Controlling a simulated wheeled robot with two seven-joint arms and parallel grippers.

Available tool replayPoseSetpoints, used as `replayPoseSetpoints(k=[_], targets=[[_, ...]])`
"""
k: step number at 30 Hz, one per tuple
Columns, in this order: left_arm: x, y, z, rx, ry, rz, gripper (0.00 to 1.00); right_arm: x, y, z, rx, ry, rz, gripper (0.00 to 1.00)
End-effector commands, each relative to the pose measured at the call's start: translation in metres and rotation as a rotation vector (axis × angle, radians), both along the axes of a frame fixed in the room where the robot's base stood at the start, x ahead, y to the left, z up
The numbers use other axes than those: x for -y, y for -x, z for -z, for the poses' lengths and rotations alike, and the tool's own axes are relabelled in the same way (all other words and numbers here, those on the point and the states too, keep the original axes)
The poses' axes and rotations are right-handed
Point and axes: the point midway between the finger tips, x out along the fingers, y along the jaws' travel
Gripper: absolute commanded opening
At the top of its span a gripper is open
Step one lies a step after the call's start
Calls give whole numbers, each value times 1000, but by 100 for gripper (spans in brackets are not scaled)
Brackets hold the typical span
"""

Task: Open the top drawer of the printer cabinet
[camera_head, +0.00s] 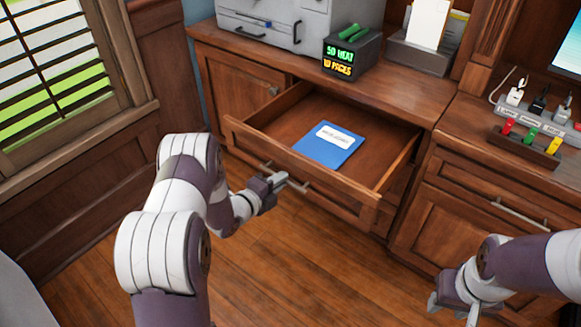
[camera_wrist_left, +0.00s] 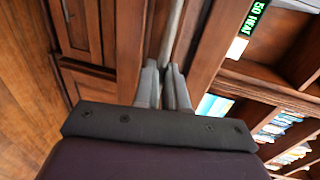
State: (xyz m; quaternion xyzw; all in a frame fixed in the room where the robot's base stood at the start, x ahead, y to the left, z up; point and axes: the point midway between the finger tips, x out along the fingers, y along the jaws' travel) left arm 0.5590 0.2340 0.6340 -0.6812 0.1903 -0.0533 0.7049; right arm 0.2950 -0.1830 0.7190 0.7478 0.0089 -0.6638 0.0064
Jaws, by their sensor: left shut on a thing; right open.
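The top drawer (camera_head: 300,187) of the wooden printer cabinet (camera_head: 207,92) is pulled out, and its inside shows. A blue booklet (camera_head: 322,153) with a white label lies in it. My left gripper (camera_head: 283,181) is shut on the metal bar handle (camera_head: 297,187) on the drawer front. In the left wrist view the fingers (camera_wrist_left: 163,88) close around the handle bar (camera_wrist_left: 172,35). My right gripper (camera_head: 455,312) is open and empty at the lower right, low in front of the right-hand cabinet.
A grey printer (camera_head: 290,25) and a dark box with a lit display (camera_head: 350,52) stand on the cabinet top. The right-hand counter holds a power strip (camera_head: 535,117) and a block with coloured plugs (camera_head: 528,143). A window (camera_head: 55,70) is at the left. The wood floor (camera_head: 265,265) before the drawer is clear.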

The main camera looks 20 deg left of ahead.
Motion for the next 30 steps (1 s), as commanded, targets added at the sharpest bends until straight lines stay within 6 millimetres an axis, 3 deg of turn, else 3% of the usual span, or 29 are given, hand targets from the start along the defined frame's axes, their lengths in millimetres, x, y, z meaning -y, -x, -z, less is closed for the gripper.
replayPoseSetpoints(k=[6,12,27,28,30], targets=[[-13,34,-2,0,1,-2,0,0,0,-9,0,0,0,43],[-18,50,0,0,1,-1,0,0,0,-12,0,0,0,43],[-20,55,0,1,-1,-1,0,0,0,-12,0,0,0,43],[-20,55,0,1,-1,-1,21,0,0,-12,0,0,0,43],[-20,55,0,1,-1,-1,36,0,0,-12,0,0,0,43]])
